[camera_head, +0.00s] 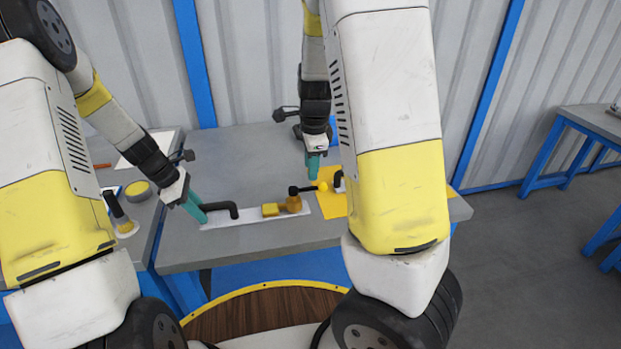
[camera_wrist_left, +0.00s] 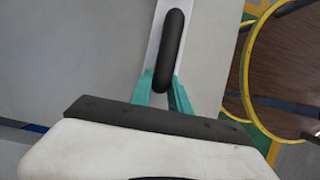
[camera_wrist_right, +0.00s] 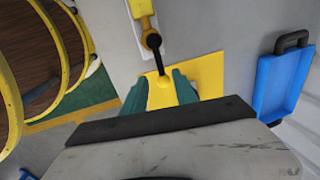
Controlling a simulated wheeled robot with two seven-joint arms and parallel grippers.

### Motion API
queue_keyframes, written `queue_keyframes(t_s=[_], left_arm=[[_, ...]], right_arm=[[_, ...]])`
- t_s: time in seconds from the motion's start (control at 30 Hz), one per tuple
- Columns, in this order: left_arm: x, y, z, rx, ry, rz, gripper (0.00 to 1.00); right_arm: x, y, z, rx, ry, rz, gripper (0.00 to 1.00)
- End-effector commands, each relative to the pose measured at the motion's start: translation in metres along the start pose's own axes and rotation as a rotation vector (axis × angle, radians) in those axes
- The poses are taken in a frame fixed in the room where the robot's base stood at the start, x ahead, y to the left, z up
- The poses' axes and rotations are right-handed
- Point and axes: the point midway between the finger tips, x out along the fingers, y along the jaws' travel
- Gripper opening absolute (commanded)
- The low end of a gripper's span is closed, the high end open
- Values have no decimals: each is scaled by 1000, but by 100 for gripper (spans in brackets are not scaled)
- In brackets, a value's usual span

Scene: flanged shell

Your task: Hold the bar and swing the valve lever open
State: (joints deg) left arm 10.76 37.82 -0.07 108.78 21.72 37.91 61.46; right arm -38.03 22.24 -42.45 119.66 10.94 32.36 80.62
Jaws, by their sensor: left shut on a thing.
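The black bar (camera_head: 220,208) is an arched handle at the left end of a white strip-like base on the table. My left gripper (camera_head: 196,210) is shut on it; the left wrist view shows the teal fingers (camera_wrist_left: 163,92) on either side of the bar (camera_wrist_left: 172,45). The valve (camera_head: 293,203) has a brass-yellow body and a black lever (camera_head: 306,189) pointing right over a yellow mat. My right gripper (camera_head: 313,168) is above the lever's end.
A yellow mat (camera_head: 333,207) lies under the lever's end. A blue tray with a black handle (camera_wrist_right: 275,85) lies to the right in the right wrist view. A dark-handled brush-like tool (camera_head: 120,215) and a yellow round item (camera_head: 138,190) lie on the left. The grey table (camera_head: 250,155) is mostly clear behind the valve.

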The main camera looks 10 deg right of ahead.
Motion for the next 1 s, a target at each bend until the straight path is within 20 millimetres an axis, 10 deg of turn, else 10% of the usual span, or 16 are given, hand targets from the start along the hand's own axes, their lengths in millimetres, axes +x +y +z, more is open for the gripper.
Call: queue_keyframes(t_s=[0.3, 0.73, 0.8, 1.0], left_arm=[[0, 0, 1, 1, -1, 0, 0], [0, 0, 1, 1, -1, 1, 0], [0, 0, 0, 1, -1, 1, 34], [0, 0, 0, 0, 0, 1, 48]], right_arm=[[-46, 0, 0, -1, -1, -1, 34], [-49, 0, 0, 1, 1, 1, 34], [-49, 0, 0, 1, 1, 1, 34], [-49, 0, 0, 1, 1, 1, 34]])
